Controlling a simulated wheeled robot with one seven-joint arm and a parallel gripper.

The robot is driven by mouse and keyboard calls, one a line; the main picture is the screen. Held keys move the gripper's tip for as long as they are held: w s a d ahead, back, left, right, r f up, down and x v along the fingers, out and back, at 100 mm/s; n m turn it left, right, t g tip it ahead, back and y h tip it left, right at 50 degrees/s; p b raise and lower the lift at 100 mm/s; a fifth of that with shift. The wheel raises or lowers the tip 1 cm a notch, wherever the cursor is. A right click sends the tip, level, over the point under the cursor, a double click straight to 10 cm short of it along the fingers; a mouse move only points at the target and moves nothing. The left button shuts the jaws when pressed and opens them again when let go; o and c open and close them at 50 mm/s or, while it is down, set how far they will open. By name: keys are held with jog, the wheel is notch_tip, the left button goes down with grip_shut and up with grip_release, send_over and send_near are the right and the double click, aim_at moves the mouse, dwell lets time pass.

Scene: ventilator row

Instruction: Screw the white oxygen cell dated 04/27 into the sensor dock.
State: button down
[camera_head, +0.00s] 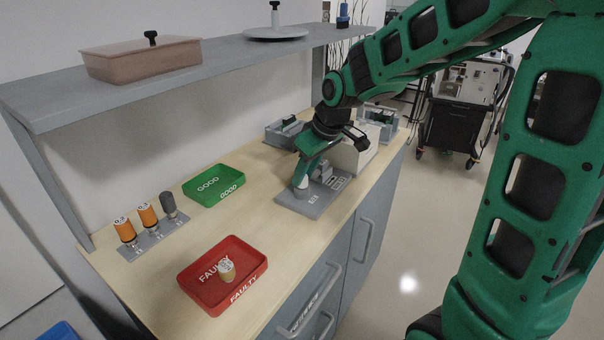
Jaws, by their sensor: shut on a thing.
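My gripper (300,180) points down over the left part of a grey dock plate (318,207) on the wooden counter. It is shut on a white cell (301,193), only the lower part of which shows below the fingers. The cell looks upright and at the plate, but I cannot tell whether it is seated in the dock's socket. Its date label cannot be read from here. The wrist hides part of the plate's back. Grey blocks and a lettered label stand on the plate right of the gripper.
A green GOOD tray (232,198) is empty. A red FAULTY tray (259,262) holds a cream-coloured cell (227,270). A grey rack (158,237) carries two orange cells (147,215) and a grey one (168,204). A shelf (225,62) overhangs the counter's back.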

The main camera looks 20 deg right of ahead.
jog(key=c, duration=1.4)
grip_release()
jog(key=shift+r, duration=0.1)
jog(key=shift+r, duration=3.45)
